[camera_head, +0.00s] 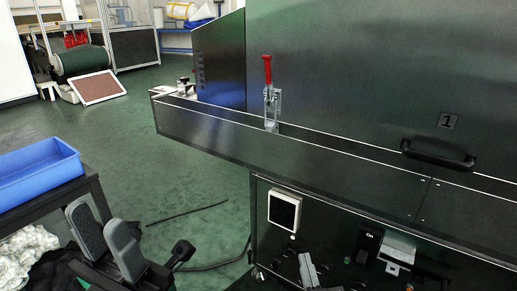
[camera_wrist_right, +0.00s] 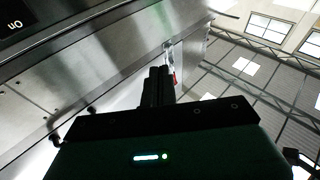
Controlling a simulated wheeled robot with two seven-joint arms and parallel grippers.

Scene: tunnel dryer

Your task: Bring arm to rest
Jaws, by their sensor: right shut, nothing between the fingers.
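My left gripper (camera_head: 100,222) is at the lower left in the head view, its two grey fingers apart with nothing between them. It is in front of the black stand under the blue bin. My right gripper (camera_head: 308,268) is low in the head view, in front of the dryer's lower cabinet. In the right wrist view its dark fingers (camera_wrist_right: 158,85) are together and empty, pointing up along the dryer's metal side. The right arm is mostly out of the head view.
The dryer (camera_head: 340,55) fills the right side, with a long ledge (camera_head: 225,137), a red-handled clamp (camera_head: 268,75) and a black door handle (camera_head: 438,154). A blue bin (camera_head: 38,172) stands at left above white material (camera_head: 28,255). Green floor (camera_head: 190,185) is open between.

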